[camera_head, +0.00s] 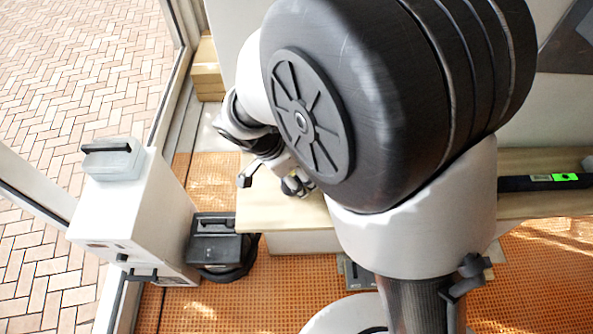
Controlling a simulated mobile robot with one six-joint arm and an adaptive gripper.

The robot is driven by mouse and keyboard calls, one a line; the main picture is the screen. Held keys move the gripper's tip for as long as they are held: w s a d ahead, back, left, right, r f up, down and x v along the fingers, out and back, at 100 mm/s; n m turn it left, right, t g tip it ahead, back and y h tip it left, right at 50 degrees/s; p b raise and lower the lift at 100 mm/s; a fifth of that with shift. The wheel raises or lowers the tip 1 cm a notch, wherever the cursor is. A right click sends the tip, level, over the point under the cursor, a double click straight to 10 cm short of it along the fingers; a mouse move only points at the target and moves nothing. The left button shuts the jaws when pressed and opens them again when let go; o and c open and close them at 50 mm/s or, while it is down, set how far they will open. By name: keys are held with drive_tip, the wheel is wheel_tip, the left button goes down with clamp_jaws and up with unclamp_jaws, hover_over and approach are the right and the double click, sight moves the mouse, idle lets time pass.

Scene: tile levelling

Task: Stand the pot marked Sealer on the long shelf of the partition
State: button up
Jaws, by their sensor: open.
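No pot marked Sealer can be made out in the head view; my arm covers much of the middle. A long pale wooden board (275,218) runs from the centre left to the right edge, in front of an off-white panel (560,112). I cannot tell whether this board is the partition's long shelf. My gripper (268,181) is above the board's left end, with its fingers apart and nothing visible between them.
A white cabinet (150,225) with black handles stands at left, beside a black case (214,245). A black spirit level (545,182) with green marking lies on the board at right. Wooden blocks (207,72) sit at the back. Orange flooring (245,303) is open in front.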

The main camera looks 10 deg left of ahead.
drive_tip(key=p+v, duration=0.3)
drive_tip(key=v, duration=0.9)
drive_tip(key=s+d+r+n+y, duration=0.15)
drive_tip(key=d+r, duration=0.25)
drive_tip(key=d, duration=0.4)
drive_tip(key=s+d+r+n+y, duration=0.15)
drive_tip(key=d+r, duration=0.25)
drive_tip(key=d, duration=0.4)
drive_tip(key=s+d+r+n+t, duration=0.1)
drive_tip(key=s+d+r+n, duration=0.1)
drive_tip(key=s+d+n, duration=0.5)
drive_tip(key=s+d, duration=0.2)
drive_tip(key=d, duration=0.1)
drive_tip(key=shift+t, duration=0.3)
